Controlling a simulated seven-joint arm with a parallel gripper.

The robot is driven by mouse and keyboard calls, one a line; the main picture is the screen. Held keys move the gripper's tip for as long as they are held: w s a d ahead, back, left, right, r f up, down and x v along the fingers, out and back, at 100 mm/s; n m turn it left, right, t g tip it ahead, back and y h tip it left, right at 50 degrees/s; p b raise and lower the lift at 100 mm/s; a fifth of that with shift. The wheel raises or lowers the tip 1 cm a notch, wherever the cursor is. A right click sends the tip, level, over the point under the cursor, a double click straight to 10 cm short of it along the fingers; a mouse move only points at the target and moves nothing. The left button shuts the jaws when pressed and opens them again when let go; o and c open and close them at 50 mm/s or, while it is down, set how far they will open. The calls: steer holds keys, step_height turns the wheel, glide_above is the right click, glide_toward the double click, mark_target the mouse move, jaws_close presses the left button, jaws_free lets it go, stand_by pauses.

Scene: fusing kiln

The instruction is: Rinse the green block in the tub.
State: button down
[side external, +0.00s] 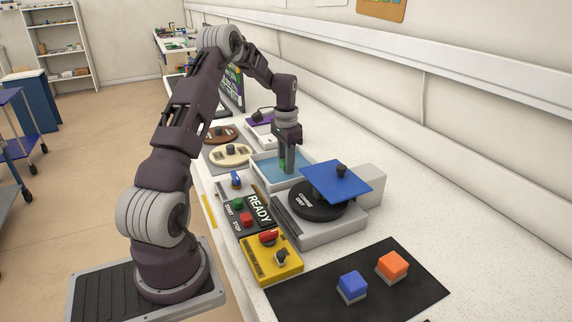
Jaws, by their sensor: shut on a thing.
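My gripper (288,165) points straight down over the tub (262,180), a light tray-like container with blue water inside. The gripper is shut on the green block (283,165), of which only a small green part shows beside the fingers. The block is at the tub, low and near the water. I cannot tell whether it touches the water or how deep it sits.
A machine with a black round top and a blue plate (336,179) stands right beside the tub. In front are a READY panel (258,209) and a yellow switch box (271,258). Blue (352,286) and orange (392,265) blocks sit on a black mat (320,299). Round lids (230,154) lie behind.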

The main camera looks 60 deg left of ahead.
steer(key=shift+r, duration=3.45)
